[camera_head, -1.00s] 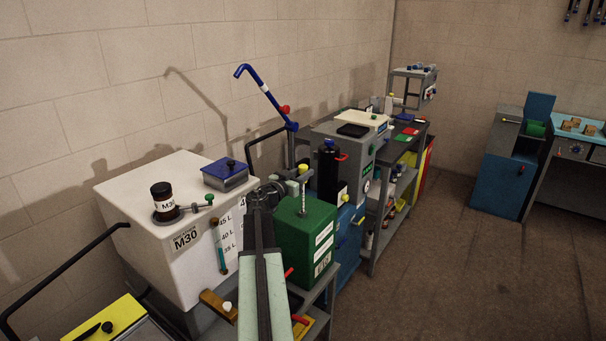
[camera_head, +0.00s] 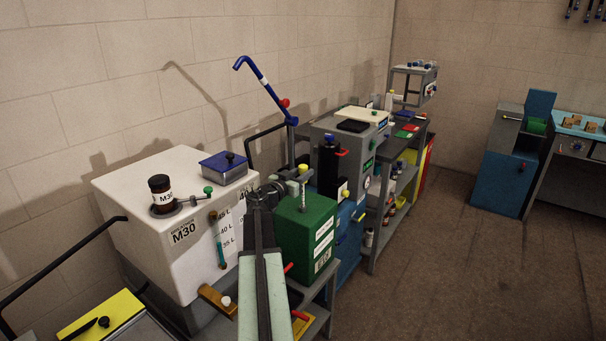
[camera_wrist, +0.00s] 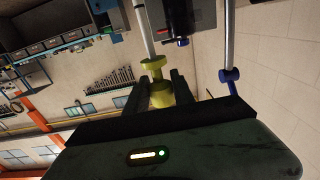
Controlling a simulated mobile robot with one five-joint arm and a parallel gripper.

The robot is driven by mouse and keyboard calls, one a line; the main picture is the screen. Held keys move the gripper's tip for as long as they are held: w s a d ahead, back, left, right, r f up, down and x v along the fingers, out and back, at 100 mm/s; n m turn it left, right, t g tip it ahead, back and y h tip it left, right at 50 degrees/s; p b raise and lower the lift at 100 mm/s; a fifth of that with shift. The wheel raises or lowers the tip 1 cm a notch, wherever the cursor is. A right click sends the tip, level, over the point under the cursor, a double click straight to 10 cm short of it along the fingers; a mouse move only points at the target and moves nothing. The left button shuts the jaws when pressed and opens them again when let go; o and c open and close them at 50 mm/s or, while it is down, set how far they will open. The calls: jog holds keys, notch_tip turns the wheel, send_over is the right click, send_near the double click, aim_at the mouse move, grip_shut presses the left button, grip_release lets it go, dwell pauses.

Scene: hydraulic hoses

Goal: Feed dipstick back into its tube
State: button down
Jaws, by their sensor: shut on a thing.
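My gripper (camera_wrist: 157,92) is shut on the yellow handle (camera_wrist: 155,78) of the dipstick, which sits between the two dark fingers in the wrist view. A pale rod (camera_wrist: 144,28) runs from the handle toward the top edge of that view. In the head view the yellow handle (camera_head: 303,169) shows at the end of my arm, with a thin rod (camera_head: 303,190) pointing down at the top of the green box (camera_head: 318,238). The tube opening cannot be made out. I cannot tell whether the rod's tip is inside it.
A white tank (camera_head: 150,237) with a dark jar (camera_head: 161,190) and a blue box (camera_head: 224,168) stands left. A blue bent-top pole (camera_head: 265,85) rises behind. A black cylinder (camera_head: 328,165) and a grey machine (camera_head: 360,150) stand close right. Open floor (camera_head: 440,260) lies right.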

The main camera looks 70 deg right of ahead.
aim_at(303, 198)
jog(key=shift+f+b, duration=5.4)
jog(key=shift+f, duration=0.1)
jog(key=c, duration=1)
grip_release()
jog(key=shift+r, duration=0.1)
jog(key=v, duration=0.7)
jog(key=shift+a, duration=0.35)
jog(key=shift+w, duration=0.1)
